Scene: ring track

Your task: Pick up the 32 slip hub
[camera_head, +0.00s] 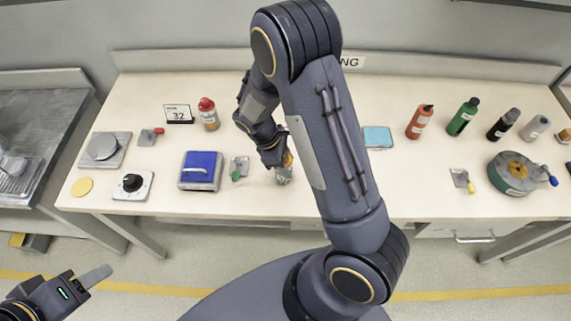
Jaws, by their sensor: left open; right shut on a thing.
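A card reading 32 (179,115) stands at the back left of the bench. Near it are a grey square plate with a round disc (102,147) and a white square plate with a black knob (133,184). I cannot tell which thing is the slip hub. My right gripper (280,163) is shut on a small grey thing with a yellow-orange part (284,175), near the bench's front edge; the fingers partly hide it. My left gripper (86,281) is open and empty, low at the left, in front of the bench and away from it.
A blue-topped box (201,170), a green-handled clamp (239,168), a red-capped bottle (208,114) and a yellow disc (82,187) are on the bench's left. Several bottles and a round grey-green device (512,174) are at right. My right arm hides the bench's middle.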

